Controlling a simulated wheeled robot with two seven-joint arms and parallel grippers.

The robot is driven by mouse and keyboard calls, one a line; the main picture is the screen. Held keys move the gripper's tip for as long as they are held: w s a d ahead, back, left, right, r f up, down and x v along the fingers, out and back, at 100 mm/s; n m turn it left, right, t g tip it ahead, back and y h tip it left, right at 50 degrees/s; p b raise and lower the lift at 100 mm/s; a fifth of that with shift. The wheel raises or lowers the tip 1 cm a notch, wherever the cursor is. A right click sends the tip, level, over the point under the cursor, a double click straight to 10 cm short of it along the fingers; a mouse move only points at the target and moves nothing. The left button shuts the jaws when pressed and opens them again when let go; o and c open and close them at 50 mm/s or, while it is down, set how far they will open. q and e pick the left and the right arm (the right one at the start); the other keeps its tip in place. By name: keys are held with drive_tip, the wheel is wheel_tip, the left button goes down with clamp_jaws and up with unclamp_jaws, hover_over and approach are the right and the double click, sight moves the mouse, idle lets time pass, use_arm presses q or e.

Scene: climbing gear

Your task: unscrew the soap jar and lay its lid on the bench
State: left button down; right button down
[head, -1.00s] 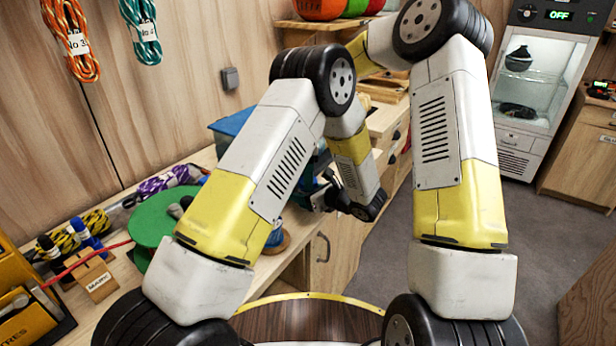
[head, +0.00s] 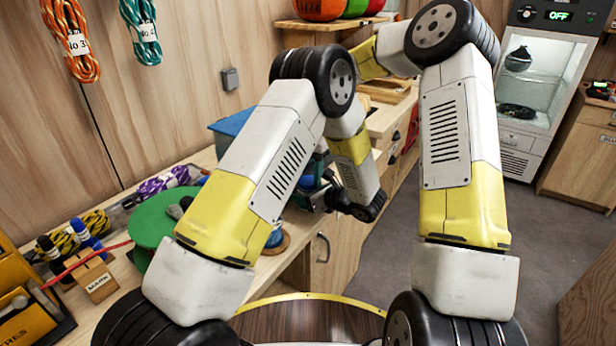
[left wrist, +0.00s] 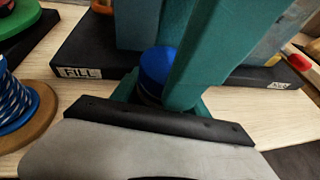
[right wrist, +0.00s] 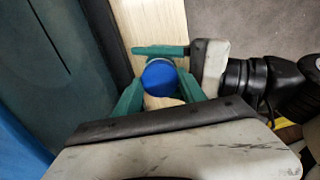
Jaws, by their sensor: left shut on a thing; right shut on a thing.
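The soap jar's round blue lid (left wrist: 158,64) shows in the left wrist view with a dark jar body (left wrist: 150,92) below it, mostly hidden by fingers. The lid also shows from above in the right wrist view (right wrist: 160,75). My right gripper (right wrist: 160,90) has its green fingers closed on both sides of the lid. My left gripper (left wrist: 158,92) is shut on the jar, reaching in from the side, lower than the lid. I cannot tell whether the lid is still seated on the jar. In the head view my arms hide the jar and most of both grippers.
A black base labelled FILL (left wrist: 85,72) stands close behind the jar. A blue rope spool (left wrist: 22,110) is to its left. A green disc (head: 160,220), a MARK block (head: 97,282) and ropes crowd the bench's left part. Bare bench wood (right wrist: 160,25) shows near the jar.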

sight(308, 180)
drive_tip(key=shift+r, duration=0.2)
drive_tip(key=shift+r, duration=0.95)
drive_tip(key=shift+r, duration=2)
use_arm(q)
drive_tip(key=shift+c, duration=2.4)
unclamp_jaws()
